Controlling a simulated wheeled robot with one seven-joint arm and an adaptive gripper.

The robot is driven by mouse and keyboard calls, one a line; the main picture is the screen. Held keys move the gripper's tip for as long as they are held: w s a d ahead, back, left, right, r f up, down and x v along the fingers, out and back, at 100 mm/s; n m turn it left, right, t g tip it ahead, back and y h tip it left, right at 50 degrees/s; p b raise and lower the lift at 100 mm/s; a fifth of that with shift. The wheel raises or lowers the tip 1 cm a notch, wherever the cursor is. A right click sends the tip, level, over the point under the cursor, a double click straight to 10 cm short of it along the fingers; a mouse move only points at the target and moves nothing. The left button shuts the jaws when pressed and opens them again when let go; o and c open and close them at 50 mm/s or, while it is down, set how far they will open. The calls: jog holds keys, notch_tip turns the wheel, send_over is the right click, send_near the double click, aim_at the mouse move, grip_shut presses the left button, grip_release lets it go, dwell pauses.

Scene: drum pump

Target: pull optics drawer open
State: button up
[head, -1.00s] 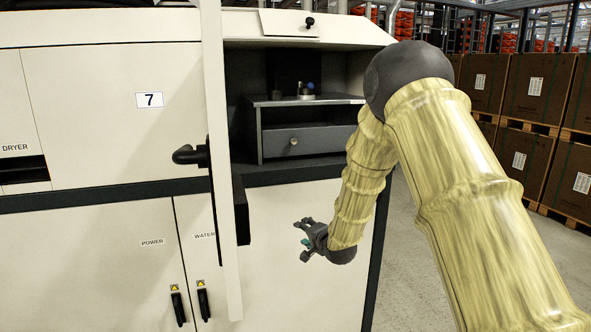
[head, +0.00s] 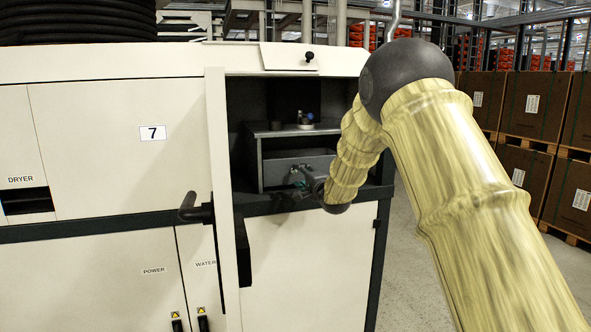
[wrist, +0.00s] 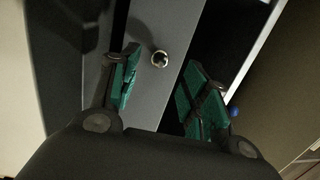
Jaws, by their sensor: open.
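The optics drawer (head: 290,161) is a grey drawer front in the dark recess of the white machine. It looks shut. Its round knob shows in the wrist view (wrist: 159,58), between and ahead of my fingers. My gripper (head: 300,176) is in front of the drawer in the head view and hides the knob there. In the wrist view my gripper (wrist: 160,92) has its two green-padded fingers spread apart, with nothing between the pads that I can see. The knob appears a little beyond the fingertips; I cannot tell the exact distance.
The machine's open door (head: 229,190) stands edge-on left of the recess, with a black handle (head: 195,208). Cartons on pallets (head: 535,95) stand at the right.

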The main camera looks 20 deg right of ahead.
aim_at(295, 171)
jog(key=shift+w+a+p, duration=0.15)
jog(key=shift+w+p, duration=0.5)
jog(key=shift+w, duration=0.8)
jog(key=shift+w+a+p, duration=0.15)
jog(key=shift+w+p, duration=0.45)
jog(key=shift+w, duration=0.85)
grip_shut()
